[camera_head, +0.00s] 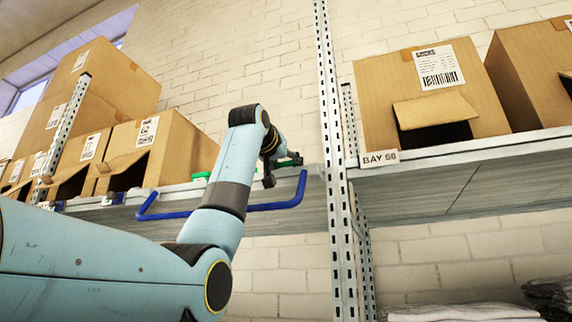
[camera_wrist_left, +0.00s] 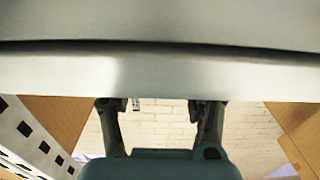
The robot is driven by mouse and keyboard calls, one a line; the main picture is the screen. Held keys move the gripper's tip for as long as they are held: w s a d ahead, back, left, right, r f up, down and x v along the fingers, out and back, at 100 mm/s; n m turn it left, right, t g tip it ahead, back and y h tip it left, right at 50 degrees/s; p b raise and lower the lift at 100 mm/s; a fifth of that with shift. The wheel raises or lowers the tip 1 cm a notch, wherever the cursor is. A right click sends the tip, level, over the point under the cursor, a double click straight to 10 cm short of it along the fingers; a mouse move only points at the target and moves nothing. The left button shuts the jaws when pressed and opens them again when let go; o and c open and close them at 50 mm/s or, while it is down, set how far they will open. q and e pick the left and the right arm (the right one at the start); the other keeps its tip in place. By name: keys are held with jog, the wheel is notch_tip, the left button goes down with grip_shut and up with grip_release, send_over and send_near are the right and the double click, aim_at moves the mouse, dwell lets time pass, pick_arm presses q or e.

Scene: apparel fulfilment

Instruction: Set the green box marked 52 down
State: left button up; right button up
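My left gripper (camera_head: 283,169) is at the shelf's front edge, in the middle of the head view. In the left wrist view its two fingers (camera_wrist_left: 160,105) stand wide apart with only brick wall between them, so it is open and empty. A small green thing (camera_head: 201,176) shows at the shelf edge left of my forearm. Another bit of green shows just behind the gripper, mostly hidden. I cannot read a 52 on either, nor tell whether one is the green box. My right gripper is in neither view.
Cardboard boxes (camera_head: 160,150) stand on the left shelf, and open-fronted ones (camera_head: 430,90) on the right shelf, labelled BAY 56. A perforated metal post (camera_head: 335,150) stands between. A blue rail (camera_head: 280,206) runs before the left shelf edge. In the wrist view a metal edge (camera_wrist_left: 160,72) passes close to the fingers.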

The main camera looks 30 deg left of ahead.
pick_arm(q)
jog(key=o, duration=0.4)
jog(key=shift+a+f, duration=0.1)
jog(key=shift+a, duration=0.05)
jog(key=shift+o, duration=0.3)
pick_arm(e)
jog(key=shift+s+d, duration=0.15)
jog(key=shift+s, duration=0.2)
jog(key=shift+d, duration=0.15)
pick_arm(q)
jog(key=shift+r, duration=0.2)
jog(key=b+v, duration=0.6)
jog(key=v, duration=0.6)
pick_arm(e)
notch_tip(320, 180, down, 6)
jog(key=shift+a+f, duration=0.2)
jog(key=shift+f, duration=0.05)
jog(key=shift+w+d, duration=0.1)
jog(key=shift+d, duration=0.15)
